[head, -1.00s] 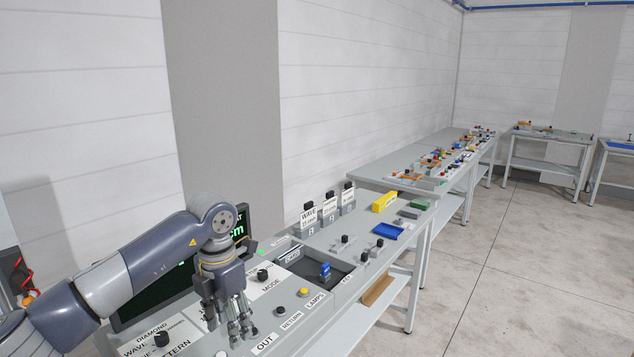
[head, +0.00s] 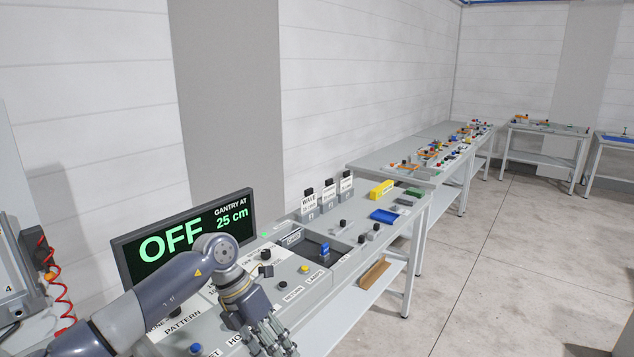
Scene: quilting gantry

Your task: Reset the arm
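My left arm comes in from the lower left, and its gripper (head: 274,338) hangs over the front edge of the control panel (head: 330,284), fingers pointing down. The fingers look spread, with nothing seen between them; the tips are near the bottom of the view. My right gripper is out of view. The screen (head: 196,237) behind the arm reads "OFF" and "GANTRY AT 25 cm"; the arm covers its lower part.
The panel holds a black knob (head: 265,255), a yellow button (head: 304,269) and a blue-capped part (head: 324,250) in a dark recess. A blue tray (head: 384,216) and yellow block (head: 381,189) lie farther along. Open floor (head: 480,270) is at right.

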